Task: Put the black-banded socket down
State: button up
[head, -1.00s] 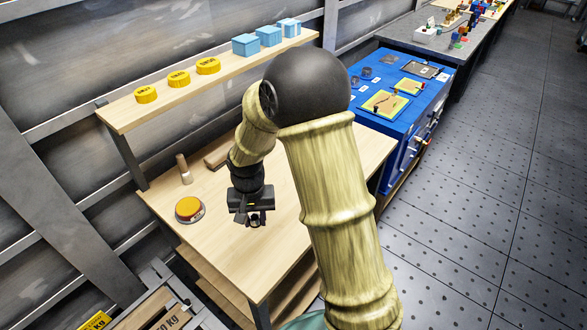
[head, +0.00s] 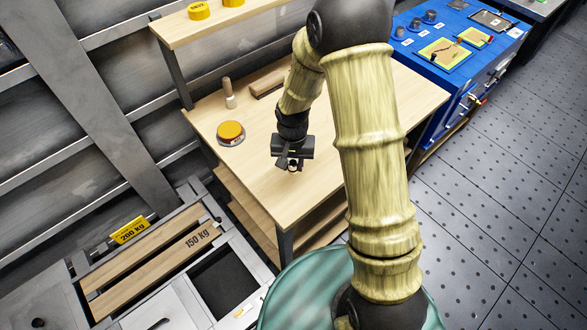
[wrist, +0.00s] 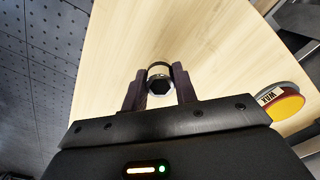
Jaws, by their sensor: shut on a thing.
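My gripper (wrist: 160,93) is shut on the black-banded socket (wrist: 160,78), which sits between the two fingers in the wrist view. The socket shows a dark hexagonal opening, a metal rim and a black band. In the head view my gripper (head: 292,163) is over the front part of the wooden workbench (head: 290,198), with the socket small and low between the fingers. Whether the socket touches the bench top cannot be told.
An orange-topped round tin (head: 231,131) sits on the bench left of my gripper. A wooden-handled tool (head: 228,92) stands upright behind it, and a wooden block (head: 268,84) lies at the back. The bench top around my gripper is clear. A blue cabinet (head: 470,70) stands to the right.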

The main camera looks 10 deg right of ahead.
aim_at(293, 171)
jog(key=shift+f, duration=0.1)
jog(key=shift+f, duration=1.75)
jog(key=shift+f, duration=0.2)
jog(key=o, duration=1)
notch_tip(293, 171, up, 12)
jog(key=shift+r, duration=0.2)
